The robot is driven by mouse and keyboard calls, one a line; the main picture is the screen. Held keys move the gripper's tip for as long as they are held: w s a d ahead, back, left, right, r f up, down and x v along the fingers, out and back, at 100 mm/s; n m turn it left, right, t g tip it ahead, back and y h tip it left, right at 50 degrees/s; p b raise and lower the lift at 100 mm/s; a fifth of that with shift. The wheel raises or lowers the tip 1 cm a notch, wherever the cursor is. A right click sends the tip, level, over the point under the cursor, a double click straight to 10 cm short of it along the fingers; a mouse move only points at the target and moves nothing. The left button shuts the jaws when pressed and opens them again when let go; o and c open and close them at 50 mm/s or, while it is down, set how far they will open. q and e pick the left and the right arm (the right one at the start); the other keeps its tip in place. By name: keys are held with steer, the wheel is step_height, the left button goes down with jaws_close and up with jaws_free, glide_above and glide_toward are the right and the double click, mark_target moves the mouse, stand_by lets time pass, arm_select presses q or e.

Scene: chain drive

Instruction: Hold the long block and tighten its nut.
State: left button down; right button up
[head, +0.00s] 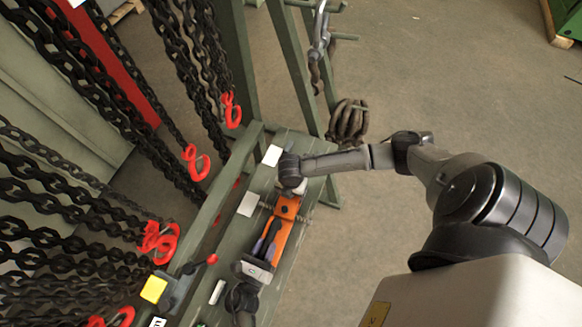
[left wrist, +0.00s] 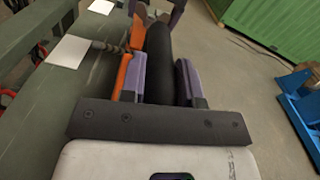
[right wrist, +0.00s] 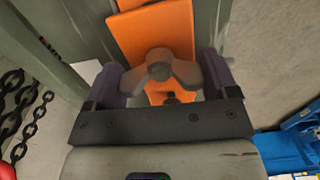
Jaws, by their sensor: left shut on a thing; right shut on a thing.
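The long block (left wrist: 168,62) shows in the left wrist view as a dark rounded bar between my left fingers. My left gripper (head: 264,240) is shut on it, beside the orange plate (head: 271,244) on the green bench. The grey winged nut (right wrist: 160,70) is over an orange plate in the right wrist view. My right gripper (right wrist: 165,78) is shut on the nut, one finger at each wing. In the head view my right gripper (head: 290,185) hides the nut. A dark bolt (head: 283,209) sits in the orange plate.
Black chains (head: 90,205) with red hooks (head: 195,162) hang at the left of the bench. White cards (head: 249,204) and a yellow-topped box (head: 154,288) are on the bench side. A hanging grey hook (head: 319,40) is behind. Open floor lies at the right.

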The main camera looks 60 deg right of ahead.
arm_select(q)
steer(key=shift+s+f, duration=0.1)
steer(key=shift+f, duration=0.05)
arm_select(e)
steer(key=shift+c, duration=0.9)
steer(key=shift+m, duration=0.3)
steer(key=m, duration=0.4)
steer(key=shift+w, duration=0.1)
steer(key=m, duration=0.4)
steer(key=shift+m, duration=0.3)
steer(key=m, duration=0.4)
steer(key=shift+r, duration=0.1)
arm_select(q)
steer(key=shift+s, duration=0.1)
arm_select(e)
steer(key=shift+w+m, duration=0.1)
steer(key=shift+m, duration=2.2)
steer(key=shift+d, duration=0.1)
